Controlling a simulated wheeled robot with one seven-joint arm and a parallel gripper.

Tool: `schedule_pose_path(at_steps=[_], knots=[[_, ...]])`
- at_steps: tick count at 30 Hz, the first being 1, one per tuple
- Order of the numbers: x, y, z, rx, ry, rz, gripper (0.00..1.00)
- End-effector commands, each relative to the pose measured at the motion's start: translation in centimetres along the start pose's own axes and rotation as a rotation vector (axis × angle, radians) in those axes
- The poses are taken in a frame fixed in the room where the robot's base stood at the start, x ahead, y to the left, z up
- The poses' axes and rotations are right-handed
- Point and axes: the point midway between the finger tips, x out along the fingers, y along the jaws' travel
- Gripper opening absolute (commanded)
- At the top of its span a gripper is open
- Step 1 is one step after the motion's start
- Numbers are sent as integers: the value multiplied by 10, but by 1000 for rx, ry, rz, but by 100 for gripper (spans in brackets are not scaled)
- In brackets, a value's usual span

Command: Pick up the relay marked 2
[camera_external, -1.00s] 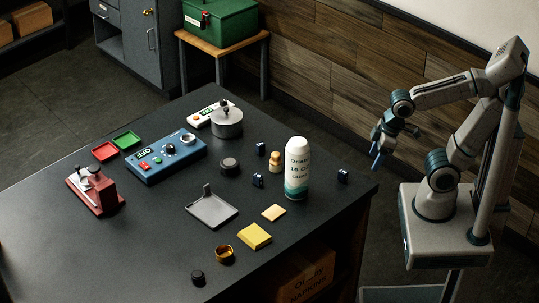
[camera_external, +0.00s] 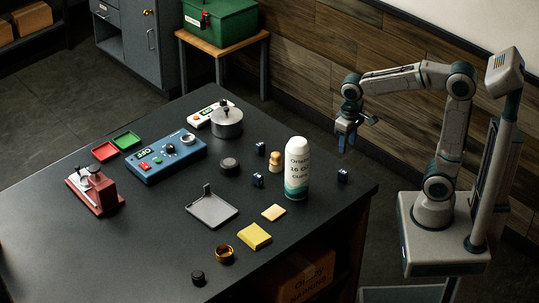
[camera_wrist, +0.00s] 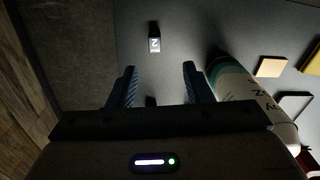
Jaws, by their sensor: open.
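In the wrist view a small dark relay (camera_wrist: 153,44) stands ahead of the fingertips, with a white mark that looks like a 2 turned on its side. It appears to match the dark relay (camera_external: 342,177) near the table's right corner. Two similar relays, one behind (camera_external: 260,147) and one left of the spray can (camera_external: 257,180), stand on the table; their marks are too small to read. My gripper (camera_external: 346,146) is open and empty, pointing down, raised near the right table edge. Its blue fingers (camera_wrist: 159,70) are apart, with the relay ahead between their lines.
A white and teal can (camera_external: 297,170) stands close left of the right relay; it shows right of my fingers in the wrist view (camera_wrist: 240,95). A wooden peg (camera_external: 275,161), a grey tray (camera_external: 212,208) and a yellow block (camera_external: 254,236) lie farther left.

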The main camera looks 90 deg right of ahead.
Motion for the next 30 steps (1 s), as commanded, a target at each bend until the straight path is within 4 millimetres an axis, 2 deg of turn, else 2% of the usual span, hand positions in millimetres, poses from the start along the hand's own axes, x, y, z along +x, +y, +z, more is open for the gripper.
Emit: schedule_pose_path(at_steps=[3,7,16,25,30], knots=[[5,6,-9,45,-19,7,45],[16,7,-11,56,-26,10,45],[74,8,-9,54,-27,10,45],[98,8,-9,53,-26,9,45],[122,11,-9,53,-27,10,45]])
